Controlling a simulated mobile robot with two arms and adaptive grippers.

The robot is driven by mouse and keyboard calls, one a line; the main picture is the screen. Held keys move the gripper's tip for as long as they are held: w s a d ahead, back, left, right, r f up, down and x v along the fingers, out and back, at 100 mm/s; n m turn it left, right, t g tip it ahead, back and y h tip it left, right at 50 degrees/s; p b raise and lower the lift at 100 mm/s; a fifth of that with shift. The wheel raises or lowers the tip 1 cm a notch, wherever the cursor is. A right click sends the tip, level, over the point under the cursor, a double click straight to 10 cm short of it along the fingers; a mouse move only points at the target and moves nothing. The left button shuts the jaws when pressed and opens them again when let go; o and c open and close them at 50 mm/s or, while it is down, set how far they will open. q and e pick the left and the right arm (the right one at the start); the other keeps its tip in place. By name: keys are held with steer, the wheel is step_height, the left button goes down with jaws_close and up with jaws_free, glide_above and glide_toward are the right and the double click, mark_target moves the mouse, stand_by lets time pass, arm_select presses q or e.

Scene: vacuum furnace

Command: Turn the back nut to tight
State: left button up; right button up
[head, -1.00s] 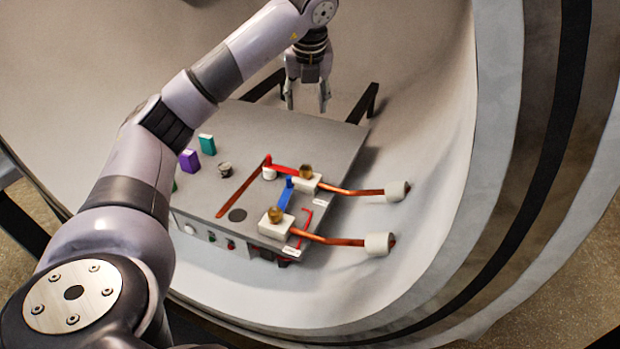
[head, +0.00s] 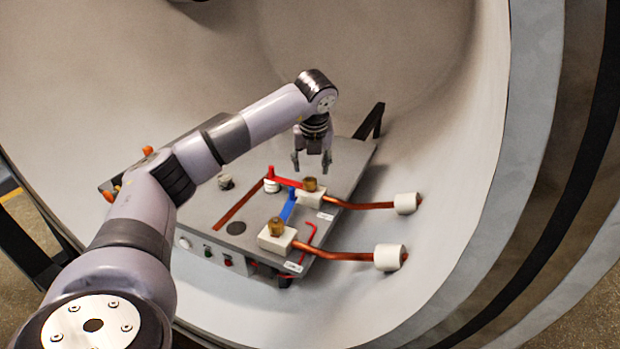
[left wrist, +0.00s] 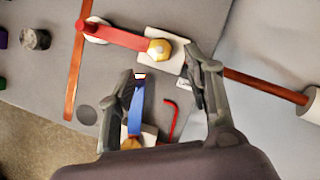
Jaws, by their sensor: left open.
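The back nut (head: 310,185) is a brass hex nut on the farther white block at the right side of the grey plate. It also shows in the left wrist view (left wrist: 158,49), at the end of a red bar (left wrist: 115,34). The front brass nut (head: 276,227) sits on the nearer white block; in the left wrist view it is partly hidden by a finger. My left gripper (head: 312,164) is open and empty, pointing down above and just behind the back nut. In the left wrist view its fingers (left wrist: 168,68) are spread, with the back nut beyond and between their tips. My right gripper is not in view.
A blue bar (head: 289,207) lies between the two blocks. A red hex key (head: 307,238) lies beside the front block. Copper rods (head: 362,205) run right to white cylinders (head: 405,203). A grey knob (head: 226,181) and copper strip (head: 240,204) are on the plate. The curved chamber wall surrounds everything.

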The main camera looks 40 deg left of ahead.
mark_target(310, 179)
arm_select(q)
steer(key=x, duration=0.7)
steer(key=shift+a+f, duration=0.1)
steer(key=shift+f, duration=0.15)
steer(key=shift+c, duration=0.3)
jaws_close()
